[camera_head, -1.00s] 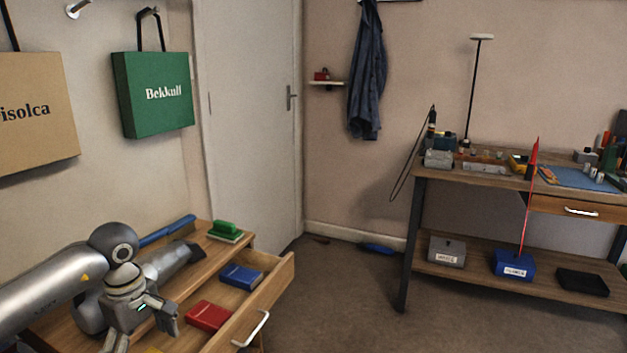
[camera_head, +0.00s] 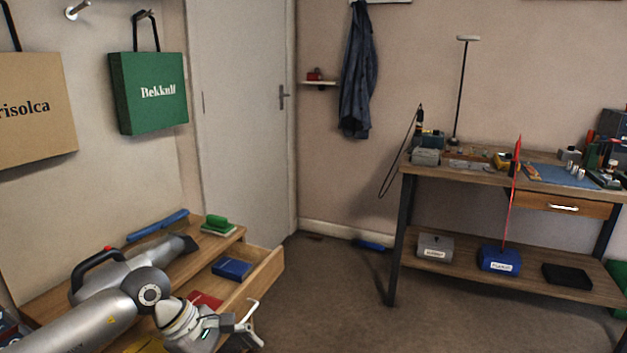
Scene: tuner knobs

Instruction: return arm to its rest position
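My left arm (camera_head: 95,322) comes in from the lower left, across the wooden cabinet. My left gripper (camera_head: 248,338) is low in the picture, at the front of the open drawer (camera_head: 266,268), close to the pale drawer handle (camera_head: 252,308). I cannot tell whether it touches the handle. Its fingers are small and partly cut by the bottom edge, so their opening is unclear. I see nothing held in it. My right arm and gripper are not in view.
The drawer holds a blue book (camera_head: 232,269) and a red one (camera_head: 206,299), partly hidden by my arm. A workbench (camera_head: 480,174) stands at the right.

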